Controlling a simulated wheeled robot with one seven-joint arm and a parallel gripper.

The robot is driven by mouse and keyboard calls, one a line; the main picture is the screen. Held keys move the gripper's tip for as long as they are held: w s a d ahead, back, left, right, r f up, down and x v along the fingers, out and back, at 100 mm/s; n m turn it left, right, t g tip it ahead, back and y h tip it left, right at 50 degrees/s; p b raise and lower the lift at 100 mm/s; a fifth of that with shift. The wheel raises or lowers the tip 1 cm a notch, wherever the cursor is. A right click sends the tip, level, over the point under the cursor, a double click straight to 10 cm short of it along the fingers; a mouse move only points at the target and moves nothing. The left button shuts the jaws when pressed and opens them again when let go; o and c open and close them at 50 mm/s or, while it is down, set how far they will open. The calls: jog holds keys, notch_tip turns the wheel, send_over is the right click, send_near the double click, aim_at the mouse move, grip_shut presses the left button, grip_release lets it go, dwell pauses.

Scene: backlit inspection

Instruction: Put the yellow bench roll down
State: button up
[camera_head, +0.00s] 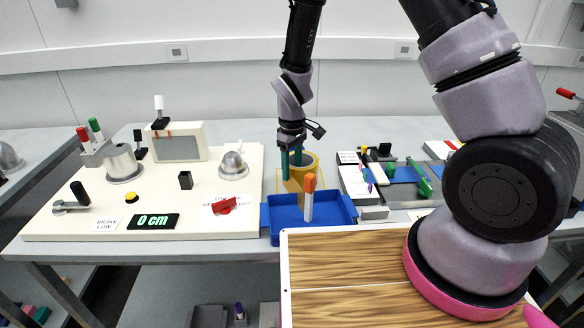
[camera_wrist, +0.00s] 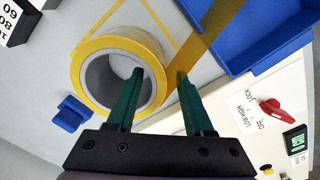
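The yellow bench roll (camera_head: 316,161) is a wide yellow ring with a grey core, near the back of the blue tray in the head view. In the wrist view the roll (camera_wrist: 91,93) shows its open core, and a yellow-brown strip runs off it to the upper right. My gripper (camera_head: 291,158) has dark green fingers. In the wrist view my gripper (camera_wrist: 159,72) has one finger inside the core and the other outside, with the roll's wall between them. It looks shut on that wall. The roll's underside is hidden, so I cannot tell whether it touches the bench.
Thin yellow outline lines (camera_wrist: 153,14) mark the grey bench by the roll. The blue tray (camera_head: 347,207) stands close in front, with an orange-capped marker (camera_head: 309,200) upright there. A cream panel (camera_head: 70,226) with knobs and a display lies left; boxes and tools stand right.

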notch_tip(320, 180, up, 12)
jog(key=s+d+r+m+t+y, duration=0.1)
jog(key=d+r+m, duration=0.2)
jog(key=d+r, duration=0.4)
jog(key=s+d+r+m+t+y, duration=0.1)
jog(key=d+r+m+t, duration=0.2)
jog(key=r, duration=0.7)
jog(key=s+d+r+m+t, duration=0.3)
jog(key=s+d+r+m, duration=0.4)
jog(key=s+d+r, duration=0.2)
jog(key=s+d, duration=0.2)
jog(key=s, duration=0.1)
jog(key=shift+s+r+m, duration=0.25)
jog(key=shift+r+m, duration=0.05)
jog(key=shift+r, duration=0.1)
